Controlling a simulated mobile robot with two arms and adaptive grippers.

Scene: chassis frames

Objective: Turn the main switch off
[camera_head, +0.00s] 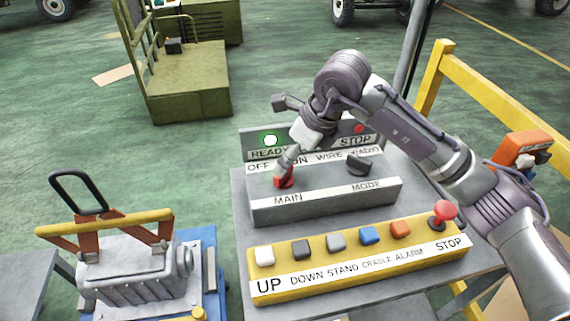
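The red MAIN switch (283,182) is a knob on the left of the grey control box (325,203), below the OFF and ON labels. My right gripper (287,163) reaches down to the knob from the upper right. Its fingertips are at the top of the knob and cover part of it, along with some of the label strip. I cannot tell whether the fingers are closed on the knob or which label the knob points to. The READY lamp (270,140) is bright white-green. My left gripper is not in view.
A black MODE knob (358,166) sits to the right. A yellow panel (262,292) in front has several buttons and a red STOP mushroom (443,213). A grey machine part (135,272) stands at left. A yellow rail (505,105) runs along the right.

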